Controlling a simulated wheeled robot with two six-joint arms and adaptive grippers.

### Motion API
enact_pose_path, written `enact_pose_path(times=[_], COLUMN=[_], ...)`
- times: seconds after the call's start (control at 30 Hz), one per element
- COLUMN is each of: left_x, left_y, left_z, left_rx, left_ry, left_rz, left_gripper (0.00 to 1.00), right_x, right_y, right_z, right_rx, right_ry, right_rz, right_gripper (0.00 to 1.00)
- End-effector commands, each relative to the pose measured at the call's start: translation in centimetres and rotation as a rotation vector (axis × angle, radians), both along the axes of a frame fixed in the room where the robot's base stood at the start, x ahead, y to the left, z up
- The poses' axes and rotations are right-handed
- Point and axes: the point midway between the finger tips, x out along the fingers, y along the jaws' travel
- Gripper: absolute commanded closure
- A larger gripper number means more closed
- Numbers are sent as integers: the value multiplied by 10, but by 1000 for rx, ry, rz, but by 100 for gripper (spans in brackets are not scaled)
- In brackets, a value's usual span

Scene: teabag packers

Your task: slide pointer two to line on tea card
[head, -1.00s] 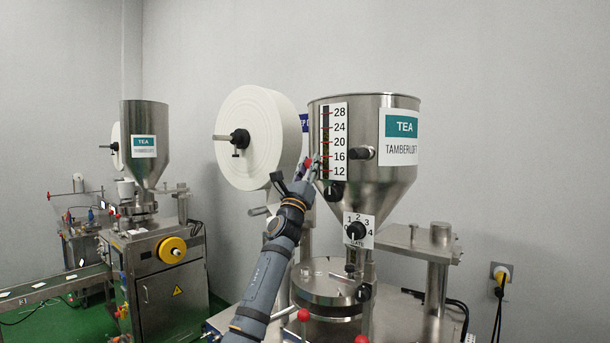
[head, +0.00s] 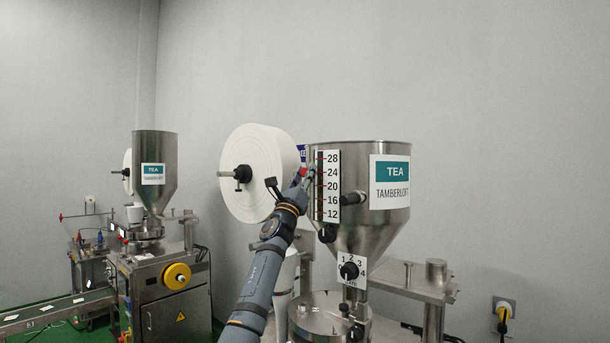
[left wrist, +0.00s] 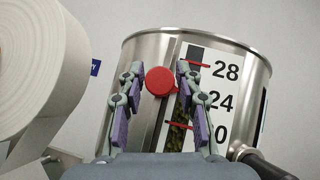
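The near hopper (head: 385,225) bears a teal-and-white tea card (head: 390,182) reading TEA TAMBERLOFT. Left of it is an upright white scale (head: 333,190) marked 12 to 28, with red ticks and a dark slot. The pointer's round red knob (left wrist: 159,81) shows in the left wrist view, left of the slot and roughly between the 24 and 28 marks. My left gripper (head: 309,170) is at the scale's left edge near 24. In the left wrist view its fingertips (left wrist: 159,85) close in on both sides of the knob. My right gripper is not in view.
A large white paper roll (head: 258,172) stands close left of my left arm. A black handle (head: 350,200) sticks out right of the scale. A gate dial (head: 349,270) is below. A second tea machine (head: 155,185) stands far left.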

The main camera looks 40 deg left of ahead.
Motion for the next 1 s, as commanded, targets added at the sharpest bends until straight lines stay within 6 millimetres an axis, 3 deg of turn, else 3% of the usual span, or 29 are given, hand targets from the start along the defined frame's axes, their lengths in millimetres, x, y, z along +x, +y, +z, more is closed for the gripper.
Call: enact_pose_path(times=[0.07,0.47,0.6,0.8,1.0], left_x=[0,0,-1,-1,0], left_y=[0,0,0,0,0], left_z=[0,8,28,75,96], left_rx=[0,0,0,-2,-2], left_ry=[0,-2,-3,-3,1], left_rz=[0,1,1,-1,-1], left_gripper=[50,50,50,50,50], right_x=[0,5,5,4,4], right_y=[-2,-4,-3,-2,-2], right_z=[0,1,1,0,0], right_rx=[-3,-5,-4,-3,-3], right_ry=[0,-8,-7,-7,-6], right_rz=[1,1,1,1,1], right_gripper=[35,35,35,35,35])
